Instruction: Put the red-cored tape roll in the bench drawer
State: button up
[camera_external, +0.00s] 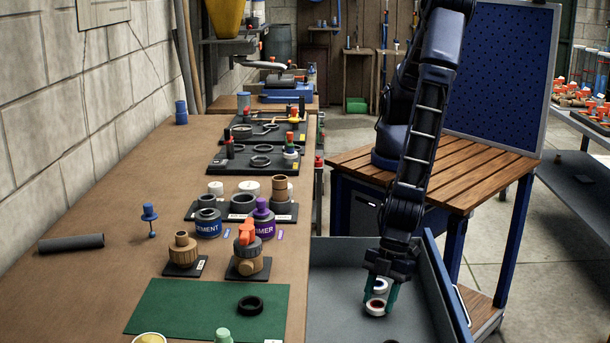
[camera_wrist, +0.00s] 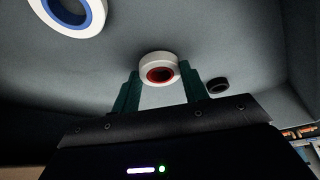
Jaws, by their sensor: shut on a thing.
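The white tape roll with the red core (camera_wrist: 158,70) sits between the two green fingertips of my gripper (camera_wrist: 160,84) in the wrist view. My gripper (camera_external: 380,294) is shut on it, pointing down inside the open bench drawer (camera_external: 340,272) in the external view. The red-cored roll (camera_external: 376,307) shows there low between the fingers, over the grey drawer floor. I cannot tell whether it touches the floor. A white roll with a blue core (camera_wrist: 72,12) lies at the upper left of the wrist view, apart from the fingers.
A small black ring (camera_wrist: 217,86) lies on the drawer floor beside the right finger. The drawer's right wall (camera_external: 436,285) stands close to my gripper. On the bench left of the drawer are a green mat (camera_external: 180,308) with a black ring (camera_external: 250,305) and several pipe fittings.

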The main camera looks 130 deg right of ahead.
jog(key=shift+f, duration=0.45)
jog(key=shift+f, duration=0.1)
jog(key=o, duration=1)
jog(key=shift+c, duration=0.2)
